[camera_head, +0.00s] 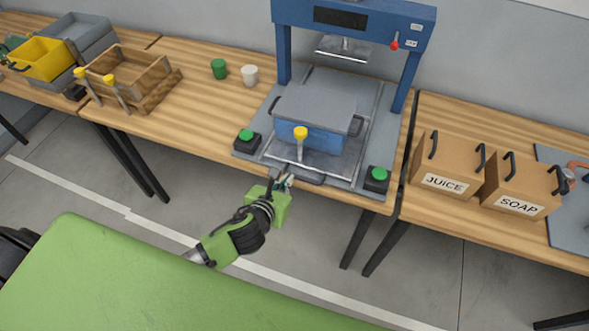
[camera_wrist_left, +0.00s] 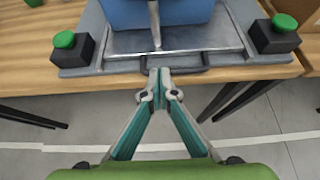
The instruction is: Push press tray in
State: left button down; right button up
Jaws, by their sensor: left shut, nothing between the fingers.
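The press tray (camera_head: 333,165) is a flat metal plate on the grey base of a blue press (camera_head: 284,60). A blue box (camera_head: 318,137) with a grey lid and dark side handles sits on it. A dark handle (camera_head: 303,175) runs along the tray's front edge. My left gripper (camera_head: 288,180) is shut and empty at this handle. In the left wrist view its fingertips (camera_wrist_left: 159,72) are together at the tray handle (camera_wrist_left: 190,69); I cannot tell whether they touch it. My right gripper is not in view.
Green buttons (camera_head: 246,135) (camera_head: 379,174) flank the tray. A yellow-topped lever (camera_head: 300,134) stands in front of the box. A wooden crate (camera_head: 160,92) and two cups (camera_head: 219,69) stand left. JUICE (camera_head: 440,172) and SOAP (camera_head: 510,195) boxes stand right. Floor in front is open.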

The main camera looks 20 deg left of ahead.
aim_at(298, 166)
pick_arm(q)
jog(key=x, duration=0.7)
jog(key=shift+w+f, duration=0.1)
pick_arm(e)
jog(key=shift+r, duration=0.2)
